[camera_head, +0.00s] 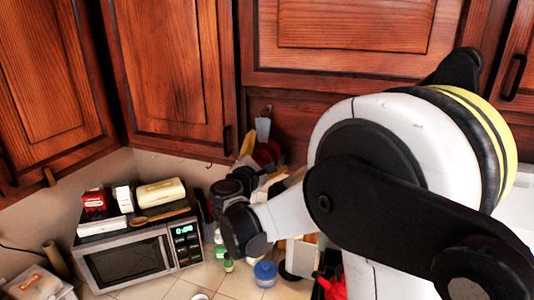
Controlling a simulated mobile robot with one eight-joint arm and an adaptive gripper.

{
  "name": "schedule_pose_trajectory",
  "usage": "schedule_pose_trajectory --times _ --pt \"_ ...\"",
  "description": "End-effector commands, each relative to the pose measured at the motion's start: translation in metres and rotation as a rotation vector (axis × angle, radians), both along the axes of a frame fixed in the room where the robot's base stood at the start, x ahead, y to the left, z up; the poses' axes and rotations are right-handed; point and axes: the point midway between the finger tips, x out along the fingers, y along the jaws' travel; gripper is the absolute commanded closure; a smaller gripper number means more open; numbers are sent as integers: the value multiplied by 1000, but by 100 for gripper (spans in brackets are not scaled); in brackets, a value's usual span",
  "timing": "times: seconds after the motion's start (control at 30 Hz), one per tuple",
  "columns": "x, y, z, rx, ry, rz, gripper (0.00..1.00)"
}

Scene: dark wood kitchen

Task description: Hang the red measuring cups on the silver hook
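My arm fills the right half of the head view and reaches left toward the back corner of the counter. My gripper (246,174) is a small dark shape at the arm's far end, below the wall cabinets. Its fingers are too small and dark to tell open from shut. The silver hook cannot be made out clearly.
A microwave (125,261) stands at the left with a red box (95,201), a cream container (160,192) and a wooden spoon on top. A blue-lidded jar (265,273) stands on the tiled counter. Wooden cabinets (170,75) hang above. A bright red object (333,286) is partly hidden behind my arm.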

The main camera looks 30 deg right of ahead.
Motion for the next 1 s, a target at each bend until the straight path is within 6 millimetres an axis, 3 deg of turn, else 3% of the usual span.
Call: schedule_pose_trajectory --times 0.27,0.7,1.0 --pt "-5 5 0 0 0 1 0" --pt "-67 69 0 0 0 4 0" --pt "-85 85 0 0 0 0 0"
